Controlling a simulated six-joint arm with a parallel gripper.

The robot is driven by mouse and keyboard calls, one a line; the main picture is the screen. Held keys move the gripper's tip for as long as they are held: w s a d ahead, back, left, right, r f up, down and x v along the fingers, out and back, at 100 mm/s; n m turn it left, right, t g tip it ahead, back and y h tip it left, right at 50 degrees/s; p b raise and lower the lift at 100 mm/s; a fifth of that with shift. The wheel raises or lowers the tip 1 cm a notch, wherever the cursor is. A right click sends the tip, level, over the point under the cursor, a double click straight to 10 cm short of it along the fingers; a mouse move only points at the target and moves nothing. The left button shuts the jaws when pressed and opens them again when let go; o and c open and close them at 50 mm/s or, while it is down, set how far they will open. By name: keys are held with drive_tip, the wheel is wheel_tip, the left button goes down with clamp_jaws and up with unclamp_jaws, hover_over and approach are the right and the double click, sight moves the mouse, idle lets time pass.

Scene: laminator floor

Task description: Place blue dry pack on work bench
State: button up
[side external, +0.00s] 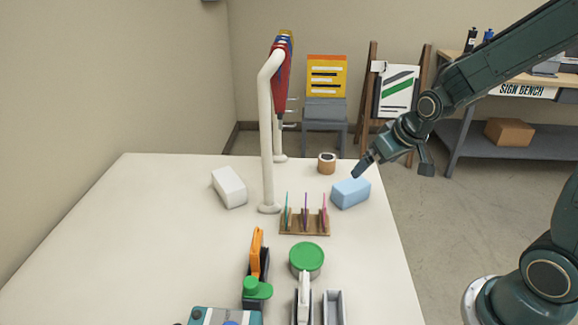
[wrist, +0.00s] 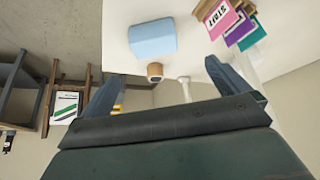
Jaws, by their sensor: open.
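The blue dry pack (side external: 351,193) is a light blue block lying on the white work bench (side external: 180,270), near its right edge. My gripper (side external: 392,167) is open and empty, above and to the right of the pack, at the bench's right edge. In the wrist view the pack (wrist: 152,39) shows beyond the fingers, apart from them. My open gripper (wrist: 165,85) has nothing between its fingers there.
A white block (side external: 229,187) lies to the left of a white pole stand (side external: 267,140). A wooden rack (side external: 305,222) with coloured cards stands in front of the pack. A small brown roll (side external: 327,163) is behind it. A green-lidded tub (side external: 307,258) and several tools are nearer.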

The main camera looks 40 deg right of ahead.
drive_tip(key=s+a+r, duration=0.2)
drive_tip(key=s+r, duration=0.2)
drive_tip(key=s, duration=0.2)
drive_tip(key=s+a+r+n, duration=0.1)
drive_tip(key=s+a+r, duration=0.2)
drive_tip(key=s, duration=0.3)
drive_tip(key=s+a+r+n+y, duration=0.1)
drive_tip(key=s+a+r, duration=0.1)
drive_tip(key=s+r, duration=0.3)
drive_tip(key=shift+s+a+r, duration=0.15)
drive_tip(key=shift+s+a, duration=0.2)
drive_tip(key=shift+s, duration=0.45)
drive_tip(key=c, duration=0.5)
drive_tip(key=shift+w, duration=0.15)
